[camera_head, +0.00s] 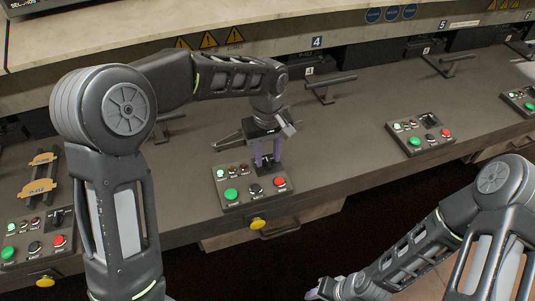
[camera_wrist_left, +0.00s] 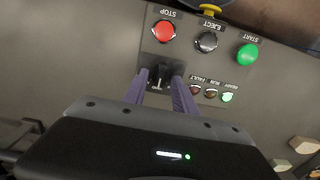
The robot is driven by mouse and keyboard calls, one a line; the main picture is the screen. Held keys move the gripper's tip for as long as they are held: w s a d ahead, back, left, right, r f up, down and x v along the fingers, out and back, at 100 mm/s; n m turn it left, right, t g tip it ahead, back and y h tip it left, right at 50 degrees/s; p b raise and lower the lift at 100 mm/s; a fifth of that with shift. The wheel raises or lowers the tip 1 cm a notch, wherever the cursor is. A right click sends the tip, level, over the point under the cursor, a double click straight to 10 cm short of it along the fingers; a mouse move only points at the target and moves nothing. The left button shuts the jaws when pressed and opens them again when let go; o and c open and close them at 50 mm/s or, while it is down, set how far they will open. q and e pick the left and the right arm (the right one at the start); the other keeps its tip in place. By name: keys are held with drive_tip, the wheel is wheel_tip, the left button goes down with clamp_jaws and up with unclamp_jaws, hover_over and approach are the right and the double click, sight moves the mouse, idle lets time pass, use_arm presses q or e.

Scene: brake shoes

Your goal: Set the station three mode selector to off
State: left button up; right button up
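The control panel (camera_head: 240,203) under my left gripper has a black mode selector (camera_head: 264,166) at its back right corner. In the left wrist view the selector (camera_wrist_left: 160,77) sits between the purple fingertips of my left gripper (camera_wrist_left: 160,88), with a gap visible between the fingers. Whether either finger touches it I cannot tell. The left gripper (camera_head: 267,158) points down at the panel in the head view. No number shows on this panel. My right gripper (camera_head: 318,292) is at the bottom edge, mostly cut off, and its opening is unclear.
The panel has a red stop button (camera_wrist_left: 164,31), black eject button (camera_wrist_left: 206,42), green start button (camera_wrist_left: 248,54) and small indicator lamps (camera_wrist_left: 211,94). Similar panels stand left (camera_head: 20,237) and right (camera_head: 420,142). A yellow knob (camera_head: 258,224) projects from the bench front. A sign 4 (camera_head: 317,42) is behind.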

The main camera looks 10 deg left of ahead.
use_arm(q)
drive_tip(key=shift+f, duration=0.35)
clamp_jaws()
idle(0.4)
